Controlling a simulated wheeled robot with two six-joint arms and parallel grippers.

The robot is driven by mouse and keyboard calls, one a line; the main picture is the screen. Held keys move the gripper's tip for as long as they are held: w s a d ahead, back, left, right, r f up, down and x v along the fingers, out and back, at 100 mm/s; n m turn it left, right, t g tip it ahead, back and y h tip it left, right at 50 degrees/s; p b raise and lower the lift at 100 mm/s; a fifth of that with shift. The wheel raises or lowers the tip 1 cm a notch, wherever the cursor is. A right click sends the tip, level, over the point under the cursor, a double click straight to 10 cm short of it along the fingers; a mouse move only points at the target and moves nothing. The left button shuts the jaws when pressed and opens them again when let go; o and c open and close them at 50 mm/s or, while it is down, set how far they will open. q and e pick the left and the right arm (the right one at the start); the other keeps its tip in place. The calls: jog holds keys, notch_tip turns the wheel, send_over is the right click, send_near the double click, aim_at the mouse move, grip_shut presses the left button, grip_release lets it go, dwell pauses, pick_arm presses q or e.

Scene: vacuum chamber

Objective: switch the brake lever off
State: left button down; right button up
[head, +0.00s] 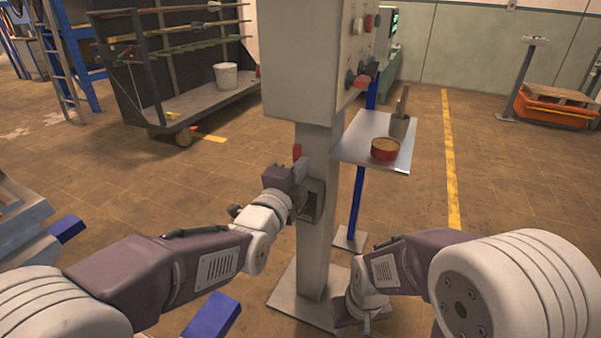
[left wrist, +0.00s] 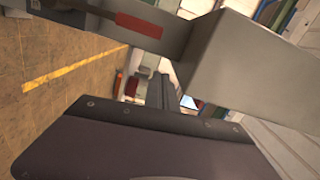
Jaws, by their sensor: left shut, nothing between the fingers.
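The brake lever's red handle (head: 297,152) points up in front of the grey post (head: 317,240), just above my left gripper in the head view. Its dark mount (head: 313,203) sits on the post, partly hidden by that gripper. In the left wrist view the red handle (left wrist: 138,24) lies along the post, pointing toward the grey cabinet (left wrist: 230,60). My left gripper (head: 300,172) is shut and empty beside the lever; whether it touches the lever cannot be told. My right gripper (head: 352,312) hangs low near the post's foot, its fingers mostly hidden.
The cabinet (head: 305,60) with knobs tops the post. A small shelf (head: 350,150) to its right holds a red tin (head: 385,149) and a grey holder (head: 399,122). A wheeled rack (head: 200,100) with a white bucket (head: 226,75) stands behind.

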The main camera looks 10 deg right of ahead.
pick_arm(q)
jog(key=v, duration=0.2)
jog(key=shift+s, duration=0.45)
